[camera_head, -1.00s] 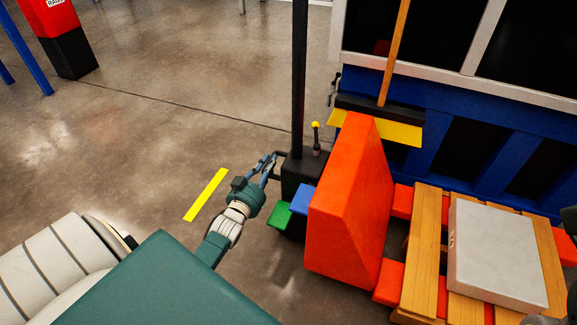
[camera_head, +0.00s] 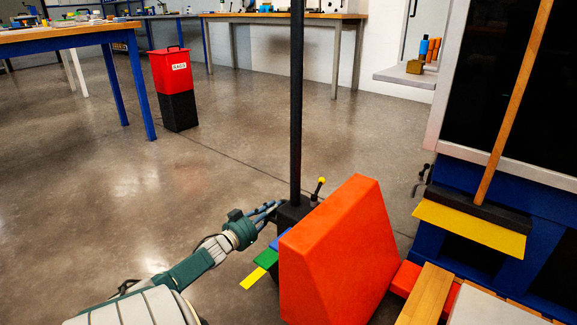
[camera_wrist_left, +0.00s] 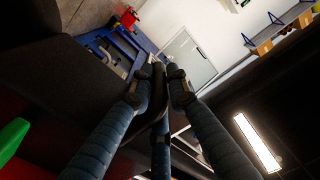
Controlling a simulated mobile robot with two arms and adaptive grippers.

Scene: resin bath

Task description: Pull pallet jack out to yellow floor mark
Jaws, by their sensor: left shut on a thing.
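The pallet jack has an orange wedge-shaped body (camera_head: 335,250), a tall black mast (camera_head: 296,100), a black front block with a yellow-knobbed lever (camera_head: 320,188), and blue and green pedals (camera_head: 265,259). My left gripper (camera_head: 272,210) is shut on the jack's black handle beside the block; the left wrist view shows the fingers around a dark bar (camera_wrist_left: 158,85). My right gripper is not in view.
A wooden pallet (camera_head: 428,295) with a grey slab (camera_head: 490,306) lies behind the orange body. A broom (camera_head: 475,225) leans at the blue frame on the right. A red-black RAGS bin (camera_head: 175,90) and a blue-legged table (camera_head: 60,42) stand farther off. Floor at left is open.

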